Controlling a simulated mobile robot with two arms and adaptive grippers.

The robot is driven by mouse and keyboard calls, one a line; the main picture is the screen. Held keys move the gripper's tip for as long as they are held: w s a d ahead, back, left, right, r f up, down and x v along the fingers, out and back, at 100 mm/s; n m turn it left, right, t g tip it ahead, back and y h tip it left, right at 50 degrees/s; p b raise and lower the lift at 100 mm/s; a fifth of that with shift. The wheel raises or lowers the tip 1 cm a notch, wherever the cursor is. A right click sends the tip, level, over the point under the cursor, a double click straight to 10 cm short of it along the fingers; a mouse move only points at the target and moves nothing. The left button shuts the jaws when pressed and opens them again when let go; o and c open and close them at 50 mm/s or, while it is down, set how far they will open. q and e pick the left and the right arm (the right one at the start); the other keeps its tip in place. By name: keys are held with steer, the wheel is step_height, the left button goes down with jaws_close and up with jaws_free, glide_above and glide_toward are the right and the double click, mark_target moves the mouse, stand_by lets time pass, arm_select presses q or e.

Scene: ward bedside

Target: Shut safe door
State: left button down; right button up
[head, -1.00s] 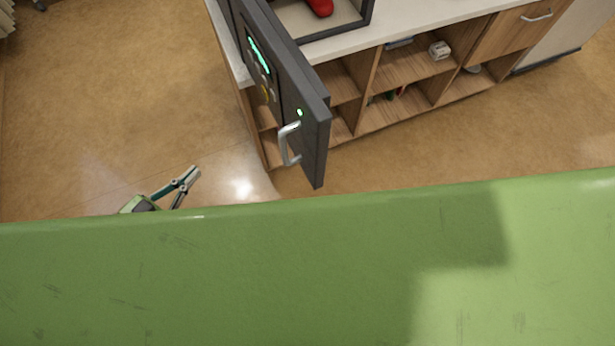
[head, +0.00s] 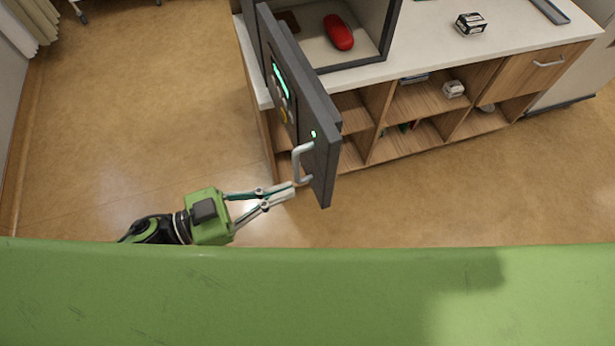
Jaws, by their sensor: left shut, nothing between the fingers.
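The dark grey safe door (head: 318,168) stands wide open, swung out past the counter's front edge. Its outer face, with a lit green display, a green light and a silver bar handle (head: 299,163), faces left. The open safe (head: 378,58) sits on the counter, with a red rounded object (head: 338,32) inside. My left gripper (head: 290,190) is shut and empty. Its fingertips are just left of the door's outer face, by the lower end of the handle; I cannot tell whether they touch. My right gripper is not in view.
The white counter (head: 440,45) has a small black-and-white box (head: 470,23) and a grey tray (head: 550,10) on it. Wooden shelves (head: 405,135) below hold small items. The floor left of the door is clear. My green body fills the bottom.

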mark_target(322, 178)
arm_select(q)
steer(key=shift+p+x, duration=0.6)
steer(key=shift+x, duration=2.2)
steer(key=shift+w, duration=0.1)
